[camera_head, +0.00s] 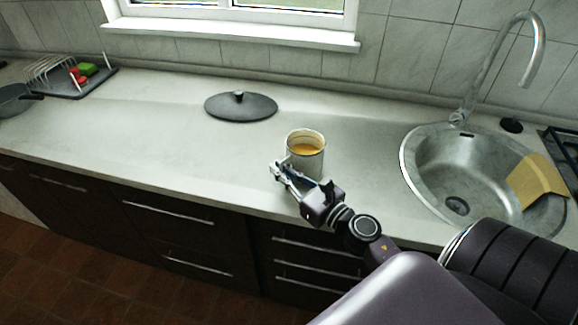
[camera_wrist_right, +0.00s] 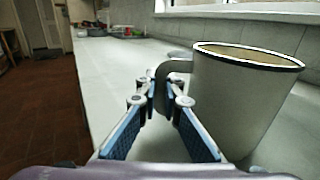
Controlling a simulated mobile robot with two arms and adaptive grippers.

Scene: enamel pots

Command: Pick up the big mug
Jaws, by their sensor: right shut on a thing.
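The big mug (camera_head: 314,162) is off-white with a dark rim and holds something orange-yellow. It is upright over the front part of the counter, left of the sink. It fills the right side of the right wrist view (camera_wrist_right: 240,100), with its handle (camera_wrist_right: 173,70) toward the fingers. My right gripper (camera_head: 284,170) is at the mug's left front side, shut on the handle; its fingertips (camera_wrist_right: 160,98) show close together there. The mug's base is partly hidden by the gripper, and I cannot tell whether it touches the counter. My left gripper is not in view.
A dark lid (camera_head: 240,108) lies behind and left of the mug. A round metal sink (camera_head: 430,170) with a tap (camera_head: 540,45) and a yellow cloth (camera_head: 537,180) is at right. A dish rack (camera_head: 50,70) and a pan (camera_head: 14,102) are far left. The counter's left-middle is clear.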

